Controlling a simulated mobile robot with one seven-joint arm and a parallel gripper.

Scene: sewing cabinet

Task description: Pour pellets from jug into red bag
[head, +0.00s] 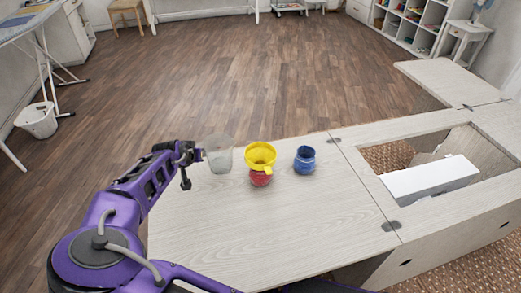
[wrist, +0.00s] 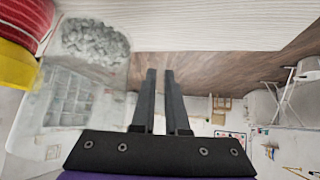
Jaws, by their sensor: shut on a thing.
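A clear jug (head: 219,155) with grey pellets at its bottom is upright at the far left of the table. It also shows in the wrist view (wrist: 75,90), left of my fingers. My gripper (head: 190,163) is at the jug's left side; its fingers (wrist: 159,73) are shut on the jug, seemingly by its handle, which is hard to make out. The red bag (head: 261,179) stands right of the jug with a yellow funnel (head: 260,152) on top. Both show partly at the wrist view's left edge, the red bag (wrist: 22,28) and the funnel (wrist: 14,84).
A blue bag (head: 305,161) stands right of the red bag. The pale tabletop (head: 250,235) is clear in front of them. At the right is a cabinet opening with a white box (head: 430,176) in it. Wooden floor lies beyond the table.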

